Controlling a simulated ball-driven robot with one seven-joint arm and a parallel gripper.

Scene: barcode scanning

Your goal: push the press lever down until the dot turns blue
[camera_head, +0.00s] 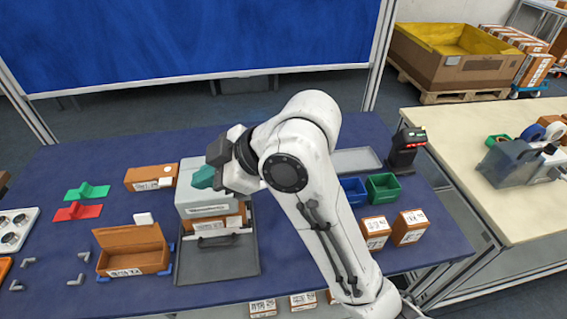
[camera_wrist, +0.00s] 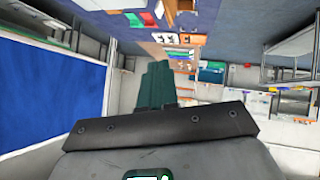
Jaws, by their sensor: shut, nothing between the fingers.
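A grey press-like machine (camera_head: 203,204) stands on the blue table in the head view, left of my arm. A brown labelled box shows under its upper part. A dark bar-shaped handle (camera_head: 217,241) is at its front; I cannot tell whether this is the press lever. No dot can be made out. My gripper (camera_head: 203,178) is above the machine's top, pointing left, with its teal fingers together and empty. I cannot tell whether it touches the machine. In the wrist view the shut fingers (camera_wrist: 154,84) show in the middle, with no lever in sight.
A grey tray (camera_head: 245,262) lies under the machine. An open brown box (camera_head: 133,250) stands to its left, and a closed brown box (camera_head: 151,178) behind left. Blue (camera_head: 354,191) and green bins (camera_head: 383,189) and a black scanner (camera_head: 405,150) are right of my arm.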

